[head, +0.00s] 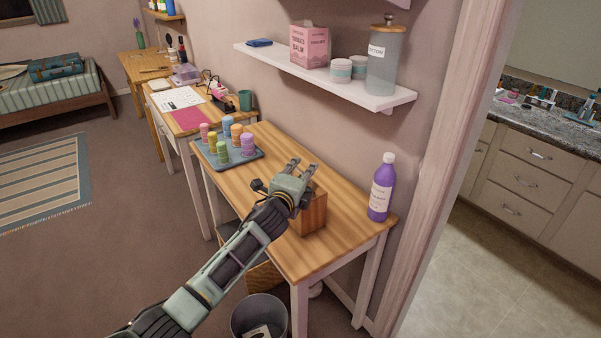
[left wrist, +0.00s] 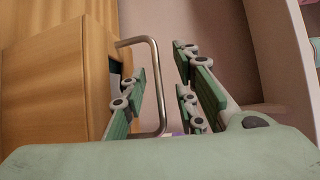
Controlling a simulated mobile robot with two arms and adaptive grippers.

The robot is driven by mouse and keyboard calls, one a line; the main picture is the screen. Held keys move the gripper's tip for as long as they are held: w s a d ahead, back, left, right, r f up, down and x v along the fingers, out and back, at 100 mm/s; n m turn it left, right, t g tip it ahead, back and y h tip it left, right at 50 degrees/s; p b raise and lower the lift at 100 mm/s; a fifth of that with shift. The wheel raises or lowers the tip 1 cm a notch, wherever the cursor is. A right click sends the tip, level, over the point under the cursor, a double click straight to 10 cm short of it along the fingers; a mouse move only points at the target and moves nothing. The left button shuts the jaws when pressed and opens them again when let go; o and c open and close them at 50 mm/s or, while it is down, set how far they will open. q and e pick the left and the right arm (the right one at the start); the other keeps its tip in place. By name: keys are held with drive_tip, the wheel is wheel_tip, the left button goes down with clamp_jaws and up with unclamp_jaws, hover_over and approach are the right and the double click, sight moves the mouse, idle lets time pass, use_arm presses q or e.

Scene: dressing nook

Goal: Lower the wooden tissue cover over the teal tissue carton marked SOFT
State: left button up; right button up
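The wooden tissue cover (head: 314,212) stands on the near part of the wooden table, partly hidden by my left gripper and arm. In the left wrist view, the cover (left wrist: 50,85) is at the left, with a metal bar handle (left wrist: 154,60) projecting from it. My left gripper (head: 304,166) is over the cover. In the left wrist view, its fingers (left wrist: 162,65) are apart, with the handle's bar between them; one finger is on the cover's side of the bar. I cannot make out the teal carton marked SOFT. My right gripper is not in view.
The table (head: 270,240) also bears a blue-grey tray (head: 208,161) of colored bottles at its far left and a purple bottle (head: 381,187) by the wall. A white shelf (head: 330,83) hangs above. A bin (head: 260,316) stands on the floor. Bare tabletop lies right of the cover.

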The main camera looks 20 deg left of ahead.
use_arm(q)
drive_tip(key=s+r, duration=0.1)
drive_tip(key=s, duration=1.1)
drive_tip(key=shift+r, duration=0.4)
drive_tip(key=shift+w+a, duration=0.1)
